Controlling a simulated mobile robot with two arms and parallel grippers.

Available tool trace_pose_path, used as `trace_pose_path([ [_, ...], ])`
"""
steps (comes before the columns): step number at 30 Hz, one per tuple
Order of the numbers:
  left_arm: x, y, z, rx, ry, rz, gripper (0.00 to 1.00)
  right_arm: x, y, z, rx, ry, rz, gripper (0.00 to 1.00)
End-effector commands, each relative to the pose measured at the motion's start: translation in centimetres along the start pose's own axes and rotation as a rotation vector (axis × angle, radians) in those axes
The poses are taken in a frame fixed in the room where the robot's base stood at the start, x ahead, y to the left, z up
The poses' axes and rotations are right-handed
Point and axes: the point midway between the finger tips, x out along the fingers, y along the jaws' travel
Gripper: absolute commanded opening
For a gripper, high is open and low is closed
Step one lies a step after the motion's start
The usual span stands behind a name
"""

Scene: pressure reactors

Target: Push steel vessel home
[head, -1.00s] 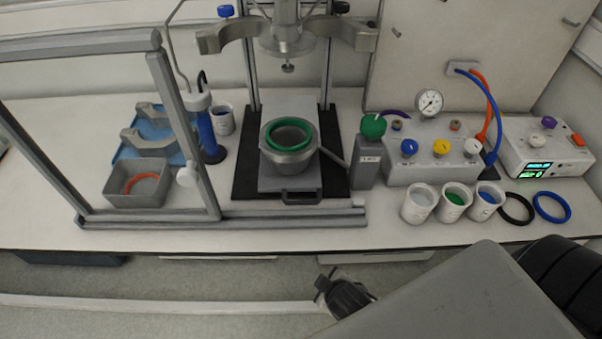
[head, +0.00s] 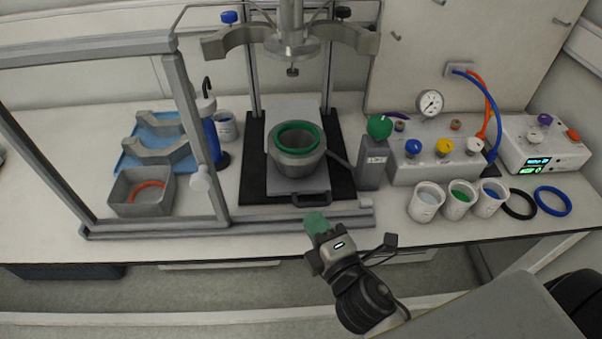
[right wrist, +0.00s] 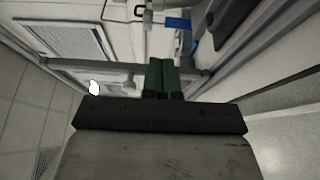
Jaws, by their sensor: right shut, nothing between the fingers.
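The steel vessel (head: 297,160) stands upright on a grey sliding plate (head: 283,112) with a dark handle (head: 311,199) at its front. A green ring (head: 298,137) lies on the vessel's rim. The steel reactor head (head: 291,46) hangs above and behind the vessel, apart from it. My right gripper (head: 316,222) is in front of the bench's front edge, short of the handle, with its green fingertips together and empty. The right wrist view shows the green fingers (right wrist: 160,76) side by side. My left gripper is not in view.
A grey frame with a rail (head: 150,230) runs along the bench front at left. A green-knobbed grey block (head: 371,165) stands right of the vessel. White cups (head: 427,202), a black ring (head: 518,205) and a blue ring (head: 552,201) lie further right. A grey box (head: 140,192) stands at left.

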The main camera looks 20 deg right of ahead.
Motion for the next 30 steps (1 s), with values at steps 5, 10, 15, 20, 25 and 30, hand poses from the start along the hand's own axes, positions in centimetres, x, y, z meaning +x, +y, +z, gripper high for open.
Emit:
trace_pose_path([
  [5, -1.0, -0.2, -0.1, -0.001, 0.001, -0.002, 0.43, 2.2, 0.3, 0.0, -0.001, 0.000, 0.002, 0.00],
  [10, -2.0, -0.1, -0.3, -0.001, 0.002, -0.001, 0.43, 5.5, 0.3, 0.0, 0.002, 0.000, 0.000, 0.00],
  [15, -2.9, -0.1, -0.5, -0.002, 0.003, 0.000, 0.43, 9.1, 0.3, 0.0, 0.003, -0.002, 0.000, 0.00],
  [20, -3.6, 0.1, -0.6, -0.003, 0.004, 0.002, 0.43, 11.2, 0.2, 1.5, 0.002, -0.002, -0.003, 0.00],
  [25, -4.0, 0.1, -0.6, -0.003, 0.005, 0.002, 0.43, 12.3, 0.0, 2.6, 0.003, -0.001, -0.003, 0.00],
  [30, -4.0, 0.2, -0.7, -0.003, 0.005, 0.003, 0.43, 12.5, -0.1, 2.9, 0.005, -0.001, -0.004, 0.00],
])
